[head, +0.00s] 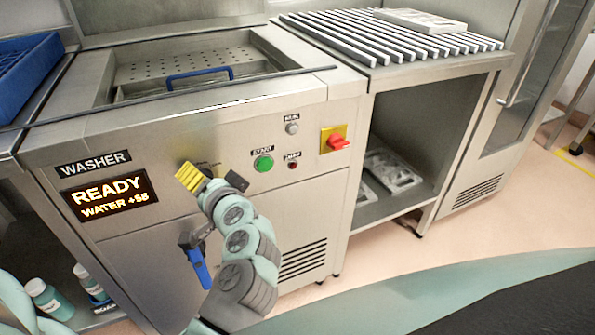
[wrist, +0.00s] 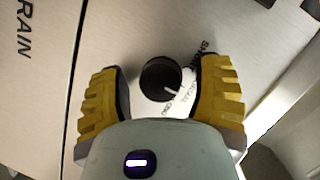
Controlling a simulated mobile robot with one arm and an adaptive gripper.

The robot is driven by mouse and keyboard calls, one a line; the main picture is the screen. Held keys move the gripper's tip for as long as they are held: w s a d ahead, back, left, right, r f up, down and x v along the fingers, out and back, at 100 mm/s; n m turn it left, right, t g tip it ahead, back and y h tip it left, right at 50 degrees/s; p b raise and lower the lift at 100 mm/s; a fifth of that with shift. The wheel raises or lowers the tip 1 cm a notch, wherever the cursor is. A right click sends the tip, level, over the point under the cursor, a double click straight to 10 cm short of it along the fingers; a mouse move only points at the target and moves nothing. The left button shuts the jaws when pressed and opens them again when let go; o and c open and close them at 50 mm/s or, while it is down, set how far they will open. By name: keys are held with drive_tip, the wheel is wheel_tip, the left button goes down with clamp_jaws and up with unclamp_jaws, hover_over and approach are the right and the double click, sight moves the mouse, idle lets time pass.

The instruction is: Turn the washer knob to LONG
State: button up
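The washer knob (wrist: 158,77) is a round black dial with a white pointer line. It sits on the steel washer front (head: 120,228), and in the head view my gripper hides it. In the wrist view the pointer points to the lower right, toward small partly readable lettering; I cannot tell which setting it marks. My gripper (wrist: 163,92) is open, with one yellow ridged finger on each side of the knob and a visible gap to both. It also shows in the head view (head: 212,180) in front of the panel.
The display (head: 108,196) reads READY, WATER +55. Right of my gripper are a green start button (head: 263,163), a small red lamp (head: 292,165) and a red switch on yellow (head: 338,141). A blue-handled lever (head: 197,265) hangs below. Bottles (head: 50,300) stand lower left.

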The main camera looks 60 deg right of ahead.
drive_tip(key=shift+s, duration=0.1)
drive_tip(key=c, duration=1)
drive_tip(key=shift+m, duration=0.3)
drive_tip(key=m, duration=0.2)
drive_tip(key=m+t, duration=0.1)
drive_tip(key=shift+m+t+y+p, duration=0.3)
drive_tip(key=shift+m, duration=0.1)
drive_tip(key=m+t, duration=0.1)
drive_tip(key=m, duration=0.3)
drive_tip(key=shift+p, duration=0.35)
drive_tip(key=shift+f+m, duration=0.1)
drive_tip(key=shift+m, duration=0.2)
drive_tip(key=o, duration=1.2)
drive_tip(key=shift+t, duration=0.3)
